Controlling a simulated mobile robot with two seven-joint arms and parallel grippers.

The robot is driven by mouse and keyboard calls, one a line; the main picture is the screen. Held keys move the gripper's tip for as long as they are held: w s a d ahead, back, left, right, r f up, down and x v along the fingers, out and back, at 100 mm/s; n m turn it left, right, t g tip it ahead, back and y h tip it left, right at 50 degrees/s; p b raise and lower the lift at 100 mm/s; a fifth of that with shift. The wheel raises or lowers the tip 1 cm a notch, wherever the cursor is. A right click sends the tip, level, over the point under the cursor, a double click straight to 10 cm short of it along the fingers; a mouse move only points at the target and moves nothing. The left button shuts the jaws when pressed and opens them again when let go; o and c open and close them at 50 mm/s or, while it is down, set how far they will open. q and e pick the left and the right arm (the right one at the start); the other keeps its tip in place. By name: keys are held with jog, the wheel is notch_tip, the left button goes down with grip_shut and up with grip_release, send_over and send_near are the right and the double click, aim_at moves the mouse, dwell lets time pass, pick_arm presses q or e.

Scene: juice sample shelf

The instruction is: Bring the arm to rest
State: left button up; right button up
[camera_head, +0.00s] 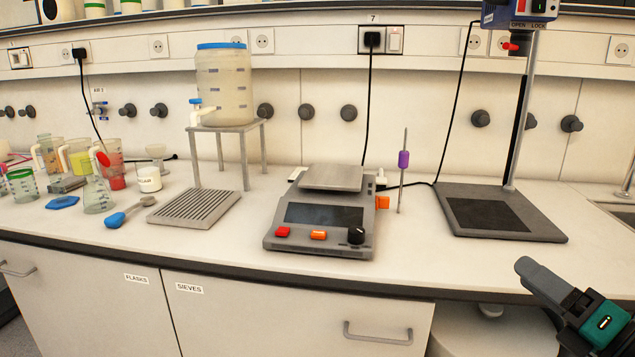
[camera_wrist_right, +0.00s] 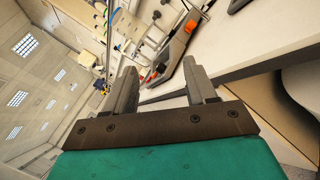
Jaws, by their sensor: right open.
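My right gripper (camera_head: 530,275) is at the lower right of the head view, in front of the bench edge and apart from everything on the bench. In the right wrist view its two grey fingers (camera_wrist_right: 160,82) stand apart with nothing between them. The teal wrist body shows behind them. My left gripper is in neither view.
The white bench (camera_head: 330,270) holds a balance (camera_head: 320,215), a stirrer stand (camera_head: 500,212), a drip grate (camera_head: 195,206), a water tank on a metal stand (camera_head: 224,90) and several beakers at the left. Cupboards lie below. The space around my right gripper looks free.

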jog(key=s+a+f+m+g+h+p, duration=0.1)
jog(key=s+a+f+m+h+p, duration=0.15)
jog(key=f+m, duration=0.55)
jog(key=s+a+f+m+g+h+p, duration=0.15)
jog(key=f+m+h, duration=0.35)
jog(key=m, duration=0.5)
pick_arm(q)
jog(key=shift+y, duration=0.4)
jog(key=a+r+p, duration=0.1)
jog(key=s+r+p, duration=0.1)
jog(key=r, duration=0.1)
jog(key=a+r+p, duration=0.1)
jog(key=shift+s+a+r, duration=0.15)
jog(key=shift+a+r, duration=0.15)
pick_arm(e)
jog(key=s+a+f+m+g+y, duration=0.2)
jog(key=s+a+f+m+g, duration=0.3)
jog(key=s+a+f+m, duration=0.3)
jog(key=a+f+m, duration=0.3)
jog(key=a+f, duration=0.1)
jog(key=shift+s+a, duration=0.25)
jog(key=shift+s, duration=0.1)
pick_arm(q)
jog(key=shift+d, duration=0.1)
